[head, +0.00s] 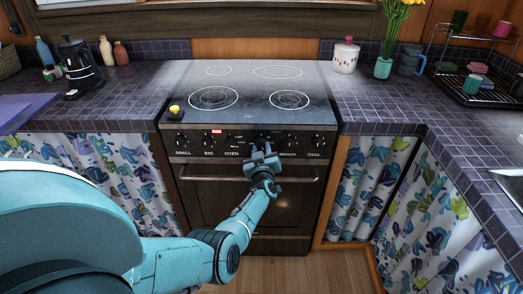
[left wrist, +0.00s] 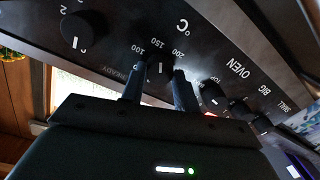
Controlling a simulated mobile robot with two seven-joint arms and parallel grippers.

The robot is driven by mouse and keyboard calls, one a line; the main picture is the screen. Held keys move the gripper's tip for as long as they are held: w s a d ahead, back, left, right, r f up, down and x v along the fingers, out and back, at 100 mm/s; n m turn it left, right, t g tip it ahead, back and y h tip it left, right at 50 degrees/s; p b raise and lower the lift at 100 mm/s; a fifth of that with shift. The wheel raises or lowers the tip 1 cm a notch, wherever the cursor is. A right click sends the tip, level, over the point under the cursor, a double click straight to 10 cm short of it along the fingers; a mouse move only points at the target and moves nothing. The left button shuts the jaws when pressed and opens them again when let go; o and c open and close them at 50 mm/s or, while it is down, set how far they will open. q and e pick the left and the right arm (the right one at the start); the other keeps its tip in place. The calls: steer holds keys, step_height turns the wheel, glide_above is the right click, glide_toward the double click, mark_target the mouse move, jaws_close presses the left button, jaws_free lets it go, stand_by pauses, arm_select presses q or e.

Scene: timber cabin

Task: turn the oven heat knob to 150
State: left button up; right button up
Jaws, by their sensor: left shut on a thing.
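The black stove (head: 240,205) stands between two tiled counters, with a row of dark knobs along its front panel. My left gripper (head: 263,152) reaches this panel near its middle. In the left wrist view its two dark fingers (left wrist: 160,88) are shut on the heat knob (left wrist: 159,67), one on each side. The numbers 100, 150 and 200 and a °C mark are printed around this knob. A short white line shows on the knob, but the fingers hide part of it and I cannot tell its exact setting. My right gripper is in neither view.
Other knobs sit close by, such as the one near the number 2 (left wrist: 83,31). The oven door handle (head: 210,178) runs just below the panel. A small yellow object (head: 175,109) sits on the stove's left front corner. The cooktop (head: 255,85) is otherwise clear.

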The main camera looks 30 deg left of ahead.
arm_select(q)
steer(key=shift+r, duration=0.1)
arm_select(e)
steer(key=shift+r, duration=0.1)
arm_select(q)
steer(key=o, duration=1)
steer(key=shift+s, duration=0.1)
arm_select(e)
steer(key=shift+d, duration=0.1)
